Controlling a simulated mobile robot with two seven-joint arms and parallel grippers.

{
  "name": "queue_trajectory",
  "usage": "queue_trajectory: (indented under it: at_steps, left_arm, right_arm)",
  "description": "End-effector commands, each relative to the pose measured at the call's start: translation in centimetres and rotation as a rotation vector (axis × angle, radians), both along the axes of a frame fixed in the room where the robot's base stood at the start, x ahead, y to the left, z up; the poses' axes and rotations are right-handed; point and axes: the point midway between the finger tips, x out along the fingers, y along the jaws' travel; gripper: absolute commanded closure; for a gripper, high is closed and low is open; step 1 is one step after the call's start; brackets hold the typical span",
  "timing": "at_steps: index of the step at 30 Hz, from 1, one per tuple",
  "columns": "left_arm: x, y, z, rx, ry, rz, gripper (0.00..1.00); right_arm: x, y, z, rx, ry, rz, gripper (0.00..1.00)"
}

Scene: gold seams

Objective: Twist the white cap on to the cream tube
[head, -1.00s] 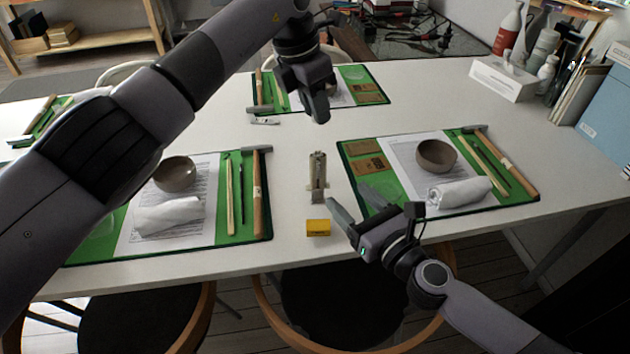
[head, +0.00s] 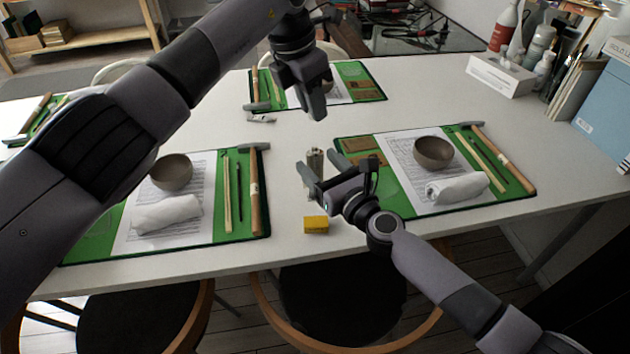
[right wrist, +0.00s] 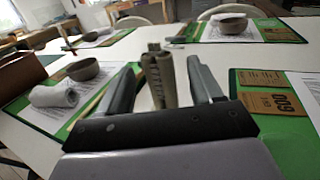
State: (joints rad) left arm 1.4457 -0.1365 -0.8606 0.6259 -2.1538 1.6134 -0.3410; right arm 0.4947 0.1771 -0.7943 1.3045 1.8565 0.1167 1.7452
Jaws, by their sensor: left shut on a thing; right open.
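The cream tube (head: 315,158) stands upright near the middle of the table and looks grey-beige. My right gripper (head: 320,163) is open, with its fingertips on either side of the tube. In the right wrist view the tube (right wrist: 160,78) shows between the two open fingers, with a gap on each side. My left gripper (head: 317,107) is shut above the table, farther back than the tube. The thing in it is hidden by the fingers. I cannot make out the white cap.
A yellow block (head: 316,224) lies near the front edge. Green mats (head: 349,194) with bowls, white cloth rolls and tools lie left, right and behind. A small pale object (head: 262,118) lies by the far mat. Bare table separates the mats.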

Motion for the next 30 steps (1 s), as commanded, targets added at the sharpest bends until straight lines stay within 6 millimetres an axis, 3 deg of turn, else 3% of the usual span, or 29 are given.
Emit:
queue_trajectory:
  at_steps: [9,25,26,30]
  left_arm:
    - [0.0,0.0,0.0,0.0,0.0,0.0,1.0]
    - [0.0,0.0,0.0,0.0,0.0,0.0,1.0]
    - [0.0,0.0,0.0,0.0,0.0,0.0,1.0]
    - [0.0,0.0,0.0,0.0,0.0,0.0,1.0]
  right_arm:
    - [1.5,1.0,-0.1,0.002,0.002,-0.001,0.35]
    - [1.8,1.3,-0.4,-0.001,0.009,0.001,0.35]
    - [1.8,1.3,-0.4,0.0,0.008,0.001,0.38]
    - [1.8,1.3,-0.4,0.0,0.008,0.001,0.84]
